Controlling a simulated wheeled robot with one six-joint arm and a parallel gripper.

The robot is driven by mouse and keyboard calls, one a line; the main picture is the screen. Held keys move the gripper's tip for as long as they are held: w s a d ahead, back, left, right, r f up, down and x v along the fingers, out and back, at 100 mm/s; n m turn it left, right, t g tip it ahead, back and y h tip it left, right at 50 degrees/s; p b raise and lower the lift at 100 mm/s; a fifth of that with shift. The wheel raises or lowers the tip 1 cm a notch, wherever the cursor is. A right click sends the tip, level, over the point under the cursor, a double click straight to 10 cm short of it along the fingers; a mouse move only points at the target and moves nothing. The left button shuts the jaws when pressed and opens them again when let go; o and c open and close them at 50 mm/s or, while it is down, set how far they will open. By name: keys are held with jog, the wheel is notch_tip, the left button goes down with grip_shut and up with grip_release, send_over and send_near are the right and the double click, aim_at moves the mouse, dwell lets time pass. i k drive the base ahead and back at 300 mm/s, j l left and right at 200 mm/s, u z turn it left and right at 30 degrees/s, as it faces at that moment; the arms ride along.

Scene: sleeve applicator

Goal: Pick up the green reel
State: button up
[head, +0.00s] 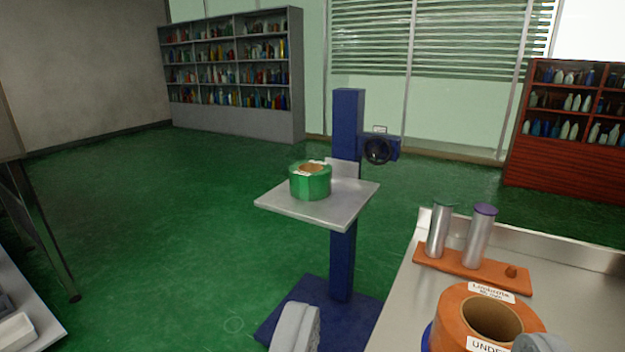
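The green reel (312,187) lies flat on a small grey platform (335,213), with its brown core facing up and a white label on its top. The platform is fixed to a blue column (346,125) standing on a blue base. My gripper (418,336) shows at the bottom edge as two grey fingertips set wide apart. It is open, with nothing seen held between them. The reel is farther off, above and left of the gripper in the picture, and not touched by it. The rest of the gripper is out of view.
A metal table (397,300) at right holds a large orange reel (450,312) close to the right fingertip, and an orange rack (465,270) with two silver cylinders. A dark blue device (385,146) juts from the column. Green floor (180,220) at left is clear.

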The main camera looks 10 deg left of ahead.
aim_at(310, 181)
jog(key=i+j+z, duration=0.1)
jog(key=i+j, duration=0.4)
jog(key=j, duration=0.15)
jog(key=i+j+z, duration=0.25)
jog(key=i+j, duration=0.2)
jog(key=j, duration=0.2)
jog(key=i+j+z, duration=0.1)
jog(key=i+j, duration=0.15)
jog(key=j, duration=0.15)
jog(key=i+j, duration=0.2)
jog(key=j, duration=0.15)
jog(key=i+j+z, duration=0.15)
jog(key=j, duration=0.25)
